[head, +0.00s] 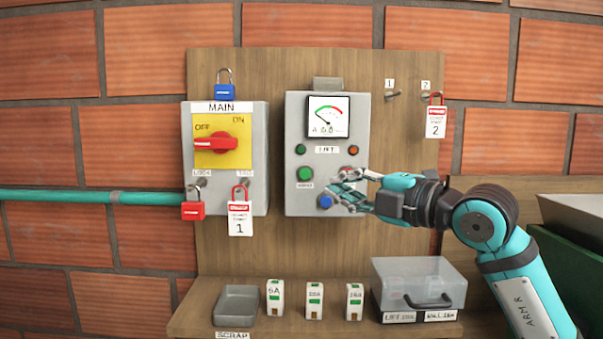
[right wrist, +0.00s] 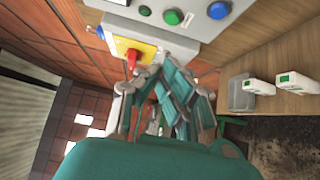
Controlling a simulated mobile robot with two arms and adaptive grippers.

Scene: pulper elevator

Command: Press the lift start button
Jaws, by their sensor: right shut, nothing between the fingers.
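The grey lift control box (head: 295,130) is mounted on the wooden board. It has a dial gauge (head: 328,116), a LIFT label (head: 327,150), a green button (head: 305,174) at left and a blue button (head: 325,201) lower down. My right gripper (head: 338,183) is shut and empty, in front of the box's lower right. It partly covers that corner and the controls there. I cannot tell whether its fingertips touch the box. The right wrist view shows the green button (right wrist: 172,17) and blue button (right wrist: 218,10) beyond the fingers (right wrist: 165,85). My left gripper is out of view.
The MAIN switch box (head: 258,150) is at left, its red handle (head: 216,143) towards OFF, with padlocks and tags around it. Below, a shelf holds a scrap tray (head: 236,320), several small breaker blocks (head: 314,301) and a clear-lidded case (head: 420,290).

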